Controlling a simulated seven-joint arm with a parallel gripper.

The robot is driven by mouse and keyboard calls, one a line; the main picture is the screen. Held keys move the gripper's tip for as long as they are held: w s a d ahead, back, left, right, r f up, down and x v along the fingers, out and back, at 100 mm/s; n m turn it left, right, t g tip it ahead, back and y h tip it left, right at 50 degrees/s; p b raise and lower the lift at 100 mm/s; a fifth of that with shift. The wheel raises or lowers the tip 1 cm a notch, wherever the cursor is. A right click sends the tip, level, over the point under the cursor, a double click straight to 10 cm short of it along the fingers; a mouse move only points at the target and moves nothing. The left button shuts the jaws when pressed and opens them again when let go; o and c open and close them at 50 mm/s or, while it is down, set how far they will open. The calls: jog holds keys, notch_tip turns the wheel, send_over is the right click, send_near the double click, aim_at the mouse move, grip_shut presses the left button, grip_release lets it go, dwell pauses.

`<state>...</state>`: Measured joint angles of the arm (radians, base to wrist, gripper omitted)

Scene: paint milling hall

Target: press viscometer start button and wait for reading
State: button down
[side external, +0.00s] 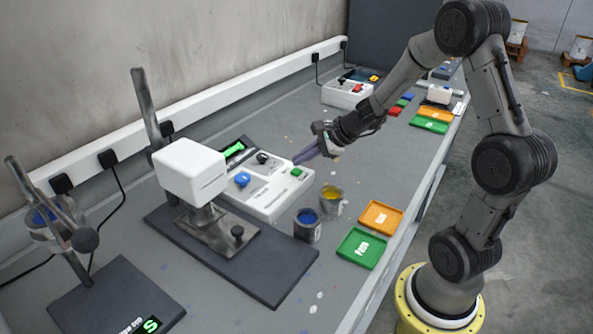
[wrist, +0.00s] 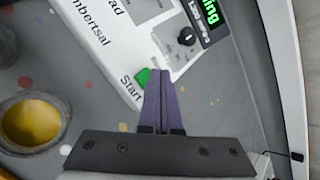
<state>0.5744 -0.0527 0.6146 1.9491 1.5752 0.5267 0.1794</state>
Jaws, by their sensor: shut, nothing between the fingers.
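The white control box (side external: 265,200) has a green button (side external: 297,172), a blue button (side external: 242,179), a black knob (side external: 262,157) and a lit green display (side external: 234,150). In the wrist view the green button (wrist: 143,77) sits beside the word "Start", partly hidden by my fingers. The display (wrist: 210,20) shows green text ending in "ing". My gripper (side external: 295,159) is shut and empty, its purple fingertips by the green button. The fingertips (wrist: 160,73) appear just right of the button; I cannot tell whether they touch it.
A white-headed stand (side external: 190,170) on a dark base is left of the box. Blue (side external: 307,226) and yellow (side external: 331,203) paint cans stand in front. Orange (side external: 381,217) and green (side external: 362,248) trays lie near the bench edge. Another white box (side external: 346,93) is farther back.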

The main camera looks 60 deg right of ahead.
aim_at(301, 171)
jog(key=shift+r, duration=2.5)
